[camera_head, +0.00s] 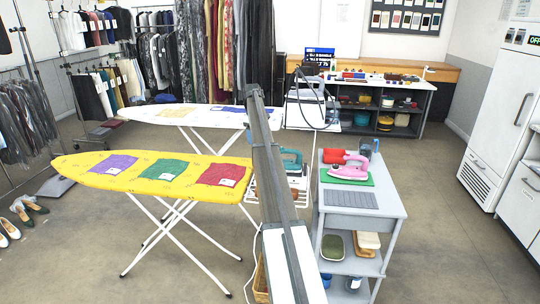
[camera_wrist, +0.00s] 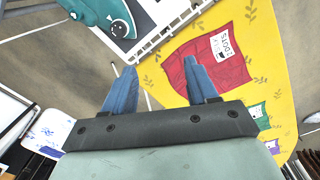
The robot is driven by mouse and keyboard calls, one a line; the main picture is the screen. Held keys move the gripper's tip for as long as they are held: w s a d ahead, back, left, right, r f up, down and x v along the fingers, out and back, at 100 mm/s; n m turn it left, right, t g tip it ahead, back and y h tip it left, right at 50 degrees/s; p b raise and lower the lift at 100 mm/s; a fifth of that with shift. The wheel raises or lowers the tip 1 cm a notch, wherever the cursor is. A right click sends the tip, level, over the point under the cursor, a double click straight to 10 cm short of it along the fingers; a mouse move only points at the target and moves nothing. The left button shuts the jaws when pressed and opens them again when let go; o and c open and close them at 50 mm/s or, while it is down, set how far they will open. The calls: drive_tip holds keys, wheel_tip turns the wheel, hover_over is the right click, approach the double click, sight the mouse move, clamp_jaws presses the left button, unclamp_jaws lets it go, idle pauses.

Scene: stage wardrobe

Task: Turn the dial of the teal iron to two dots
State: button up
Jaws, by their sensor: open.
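The teal iron (camera_head: 291,161) rests on a stand at the right end of the yellow ironing board, partly hidden behind my arm in the head view. The wrist view shows part of the teal iron (camera_wrist: 88,9) at the upper left, cut off by the frame edge. A round dark dial (camera_wrist: 118,29) shows on it; its setting is too small to read. My gripper (camera_wrist: 161,70) is open and empty, its two blue fingers apart, below and right of the iron in the wrist view. I cannot make out the fingers in the head view.
The yellow ironing board (camera_head: 85,168) carries purple, green and red cloths (camera_head: 226,172); the red one's tag reads "DOTS". A white wire rack (camera_wrist: 158,38) edges the stand. A pink iron (camera_head: 349,169) sits on the grey cart (camera_head: 390,205) at right. Open floor lies right of the cart.

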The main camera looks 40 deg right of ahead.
drive_tip(key=d+f+m+h, duration=0.1)
drive_tip(key=d+f+m, duration=0.1)
drive_tip(key=f+m, duration=0.2)
drive_tip(key=d+f+m+h, duration=0.1)
drive_tip(key=d+f+m, duration=0.2)
drive_tip(key=m, duration=0.5)
drive_tip(key=s+d+f+m+t+h, duration=0.1)
drive_tip(key=d+f+m+h, duration=0.1)
drive_tip(key=f+m, duration=0.3)
drive_tip(key=shift+d+f+m, duration=0.25)
drive_tip(key=shift+d+m, duration=0.05)
drive_tip(key=shift+m, duration=0.6)
drive_tip(key=shift+w, duration=0.1)
drive_tip(key=c, duration=1.1)
